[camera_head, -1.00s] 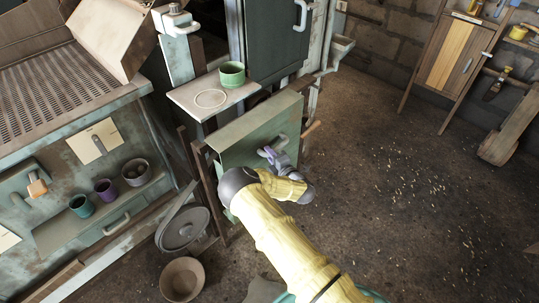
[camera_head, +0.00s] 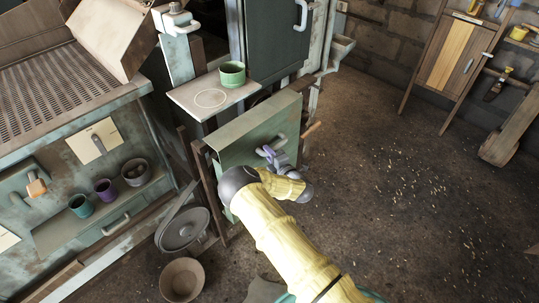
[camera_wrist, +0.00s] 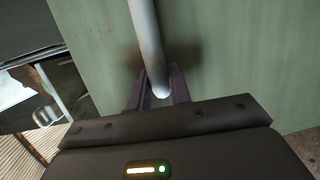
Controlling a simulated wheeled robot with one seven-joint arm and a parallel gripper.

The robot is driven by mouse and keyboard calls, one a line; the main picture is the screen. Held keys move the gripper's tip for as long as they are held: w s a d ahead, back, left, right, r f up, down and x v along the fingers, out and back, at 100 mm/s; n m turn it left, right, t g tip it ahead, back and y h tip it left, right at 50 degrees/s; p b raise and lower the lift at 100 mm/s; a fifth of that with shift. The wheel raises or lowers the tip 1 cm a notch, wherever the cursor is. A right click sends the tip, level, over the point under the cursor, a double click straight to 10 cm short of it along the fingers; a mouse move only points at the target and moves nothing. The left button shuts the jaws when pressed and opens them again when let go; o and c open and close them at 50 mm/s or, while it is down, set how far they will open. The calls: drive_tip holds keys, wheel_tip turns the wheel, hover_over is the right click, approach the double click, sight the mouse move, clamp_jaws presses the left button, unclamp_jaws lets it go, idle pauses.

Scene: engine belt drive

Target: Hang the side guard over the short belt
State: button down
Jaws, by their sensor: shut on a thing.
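The side guard (camera_head: 238,153) is a pale green box-like metal cover with a grey bar handle on its front face. It stands upright against the side of the machine, at the middle of the head view. My gripper (camera_head: 269,152) is at the handle, with its purple fingers shut on it. In the wrist view, the fingers (camera_wrist: 160,88) sit on either side of the pale handle bar (camera_wrist: 146,40), close to the guard's green face (camera_wrist: 230,60). The short belt cannot be seen. I cannot tell whether the guard rests on its supports.
A green cup (camera_head: 232,74) stands on a small shelf (camera_head: 190,98) above the guard. A wooden peg (camera_head: 312,129) sticks out at the guard's right. A round lid (camera_head: 181,231) and a bowl (camera_head: 181,279) are at lower left. The floor at right (camera_head: 400,190) is clear apart from scattered bits.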

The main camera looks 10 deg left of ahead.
sight(261, 147)
drive_tip(key=shift+w+a+r+b, duration=0.15)
drive_tip(key=shift+w+a+b, duration=0.45)
drive_tip(key=shift+a, duration=0.25)
drive_tip(key=shift+w+a+r+b, duration=0.1)
drive_tip(key=shift+w+a+b, duration=0.3)
drive_tip(key=shift+w+a, duration=0.35)
idle(0.5)
